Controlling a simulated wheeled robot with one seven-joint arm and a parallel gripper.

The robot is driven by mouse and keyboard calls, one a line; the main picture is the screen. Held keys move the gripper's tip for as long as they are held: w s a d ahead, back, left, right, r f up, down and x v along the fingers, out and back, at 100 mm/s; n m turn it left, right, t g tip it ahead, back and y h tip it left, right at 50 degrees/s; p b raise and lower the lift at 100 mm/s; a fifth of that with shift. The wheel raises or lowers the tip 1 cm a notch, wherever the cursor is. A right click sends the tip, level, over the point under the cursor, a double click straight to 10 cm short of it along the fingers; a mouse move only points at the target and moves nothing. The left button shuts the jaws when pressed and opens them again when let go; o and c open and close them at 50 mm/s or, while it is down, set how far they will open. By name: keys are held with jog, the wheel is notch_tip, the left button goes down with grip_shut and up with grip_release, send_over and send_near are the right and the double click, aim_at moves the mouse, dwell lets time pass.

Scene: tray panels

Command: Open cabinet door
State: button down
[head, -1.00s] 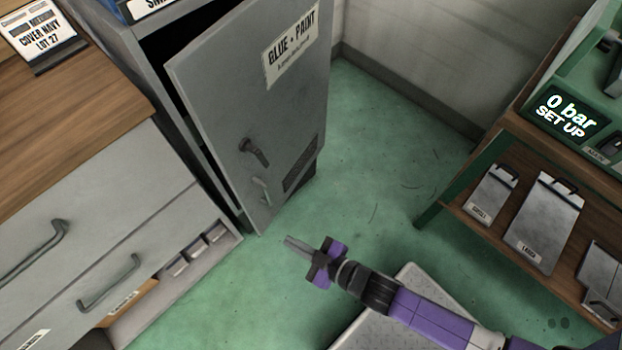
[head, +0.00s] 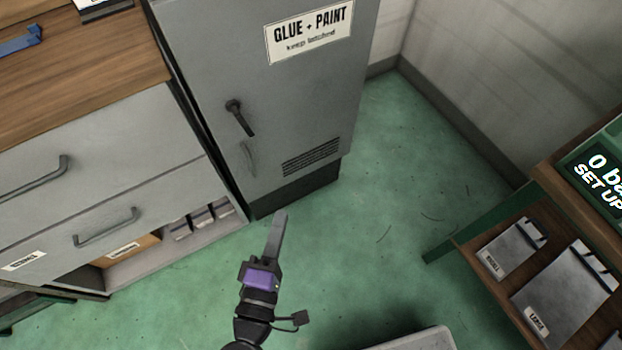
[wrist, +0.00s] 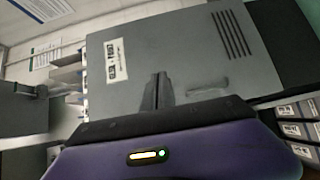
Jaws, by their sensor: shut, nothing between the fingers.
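The grey cabinet door (head: 295,105), labelled "GLUE + PAINT", looks shut or nearly shut against its cabinet in the head view. A dark lever handle (head: 240,117) sits near its left edge, with a second, lighter grey pull (head: 249,158) just below. My gripper (head: 279,216) is shut and empty, in front of the door's lower part, its fingers pointing towards the door. In the wrist view the door (wrist: 195,60) fills the middle, and my fingers (wrist: 157,88) are in front of it. A grey handle (wrist: 208,88) shows right of them. Whether the fingers touch the door cannot be told.
A drawer unit (head: 95,185) with a wooden top stands left of the cabinet. A workbench with a lower shelf (head: 490,240) holding grey metal cases is at right. Green floor (head: 385,200) is clear between them. A pale platform edge (head: 425,338) shows at the bottom.

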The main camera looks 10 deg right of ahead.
jog(key=r+x, duration=0.1)
jog(key=x, duration=0.8)
jog(key=shift+d+r+h, duration=0.25)
jog(key=shift+d+h, duration=0.15)
jog(key=shift+d, duration=0.05)
jog(key=shift+a, duration=0.15)
dwell(1.3)
